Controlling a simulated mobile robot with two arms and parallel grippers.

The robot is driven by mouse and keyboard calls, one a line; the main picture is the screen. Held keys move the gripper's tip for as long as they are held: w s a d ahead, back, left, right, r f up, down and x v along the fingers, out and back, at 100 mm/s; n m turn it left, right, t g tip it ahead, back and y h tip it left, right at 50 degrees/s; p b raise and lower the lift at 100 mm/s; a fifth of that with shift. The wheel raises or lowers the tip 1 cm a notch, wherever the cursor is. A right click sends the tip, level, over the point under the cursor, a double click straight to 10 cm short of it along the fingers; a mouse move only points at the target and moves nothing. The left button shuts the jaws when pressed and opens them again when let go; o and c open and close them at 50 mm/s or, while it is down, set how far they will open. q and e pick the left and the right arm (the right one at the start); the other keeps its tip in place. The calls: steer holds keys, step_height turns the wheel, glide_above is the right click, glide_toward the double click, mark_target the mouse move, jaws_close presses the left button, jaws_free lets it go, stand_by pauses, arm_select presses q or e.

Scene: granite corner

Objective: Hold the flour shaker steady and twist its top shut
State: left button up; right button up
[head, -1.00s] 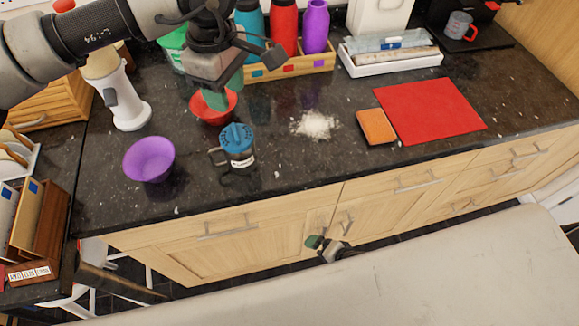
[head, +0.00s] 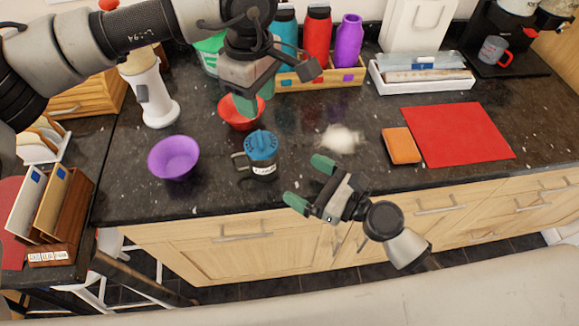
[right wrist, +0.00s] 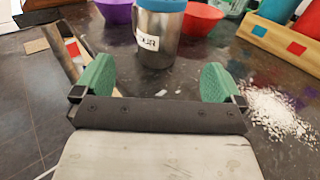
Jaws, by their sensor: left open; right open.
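The flour shaker (head: 263,168) stands upright on the dark counter. It is a metal cup with a blue top (head: 261,145) and a handle on its left. In the right wrist view the shaker (right wrist: 158,40) stands ahead, between and beyond the fingers, its label partly visible. My left gripper (head: 256,101) is open above and behind the shaker, in front of the red bowl, pointing down. My right gripper (head: 309,183) is open and empty at the counter's front edge, right of the shaker and apart from it. How far the top is turned cannot be told.
A purple bowl (head: 174,158) stands left of the shaker and a red bowl (head: 232,118) behind it. Spilled flour (head: 340,138) lies to the right, then an orange block (head: 401,146) and a red mat (head: 457,134). A bottle crate (head: 345,77) stands behind.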

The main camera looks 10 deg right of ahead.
mark_target(260, 138)
steer(key=x, duration=1.1)
steer(key=shift+a, duration=0.15)
steer(key=shift+c, duration=0.4)
steer(key=c, duration=1)
arm_select(q)
steer(key=shift+c, duration=0.7)
step_height(260, 138, down, 10)
steer(key=m, duration=0.9)
steer(key=shift+r+m, duration=0.25)
steer(key=shift+m, duration=0.15)
